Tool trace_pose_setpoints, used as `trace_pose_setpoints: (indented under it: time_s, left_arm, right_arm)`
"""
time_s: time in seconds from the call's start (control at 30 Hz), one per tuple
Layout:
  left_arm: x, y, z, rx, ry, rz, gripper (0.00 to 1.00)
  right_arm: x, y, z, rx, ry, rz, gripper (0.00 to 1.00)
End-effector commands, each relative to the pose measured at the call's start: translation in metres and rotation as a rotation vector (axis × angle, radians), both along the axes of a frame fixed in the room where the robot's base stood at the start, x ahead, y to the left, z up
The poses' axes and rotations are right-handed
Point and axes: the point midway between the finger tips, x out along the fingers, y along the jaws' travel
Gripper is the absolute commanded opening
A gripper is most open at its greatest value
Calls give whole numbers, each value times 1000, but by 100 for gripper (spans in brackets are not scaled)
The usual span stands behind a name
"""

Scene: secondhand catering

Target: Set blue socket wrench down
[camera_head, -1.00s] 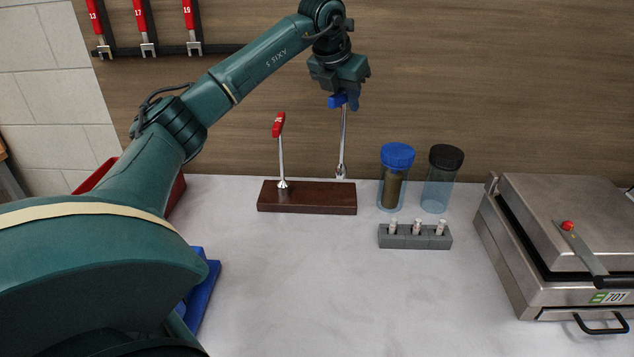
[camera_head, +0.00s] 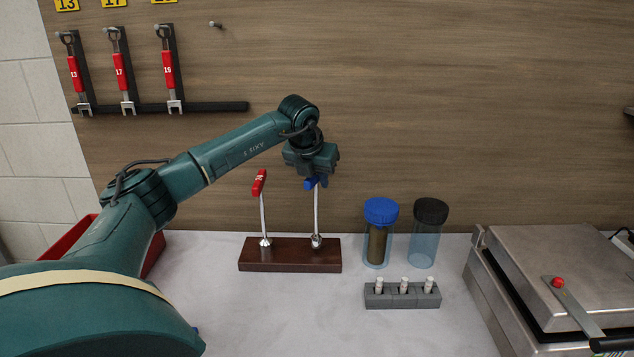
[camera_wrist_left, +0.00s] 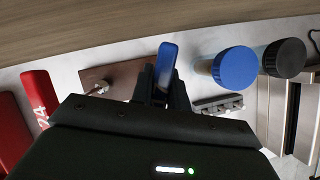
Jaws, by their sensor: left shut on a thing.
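The blue socket wrench (camera_head: 316,212) stands upright with its blue handle at the top. My left gripper (camera_head: 316,183) is shut on that handle. The blue handle also shows between the fingers in the left wrist view (camera_wrist_left: 167,60). The wrench's socket end is at the right part of the dark wooden block (camera_head: 290,267); whether it is seated in the block or just above it, I cannot tell. A red-handled socket wrench (camera_head: 262,212) stands in the block's left part. My right gripper is out of view.
A blue-lidded jar (camera_head: 380,225) and a black-lidded jar (camera_head: 426,232) stand to the right. A grey holder (camera_head: 402,299) with white pieces is in front of them. A metal press (camera_head: 560,270) is far right. A red bin (camera_head: 70,238) is at left.

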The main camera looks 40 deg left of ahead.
Motion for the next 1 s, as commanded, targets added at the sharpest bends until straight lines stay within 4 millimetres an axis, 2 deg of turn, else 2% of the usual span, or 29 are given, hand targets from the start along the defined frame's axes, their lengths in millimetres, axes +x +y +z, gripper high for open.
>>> trace_pose_setpoints:
  time_s: [0.13, 0.5, 0.53, 0.7, 0.77, 1.0]
  left_arm:
    - [0, 0, -12, 0, -2, 1, 0]
    - [0, 0, -17, 0, -3, 0, 0]
    - [0, 0, -16, -1, -1, 0, 19]
    - [0, 0, -16, 0, 0, -1, 32]
    - [0, 0, -16, 0, 0, -1, 37]
    - [0, 0, -15, 0, -1, -1, 38]
  right_arm:
    - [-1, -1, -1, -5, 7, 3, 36]
    - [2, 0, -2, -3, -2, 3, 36]
    - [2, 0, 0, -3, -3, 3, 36]
    - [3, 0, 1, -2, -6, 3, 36]
    - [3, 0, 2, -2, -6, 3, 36]
    - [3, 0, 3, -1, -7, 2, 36]
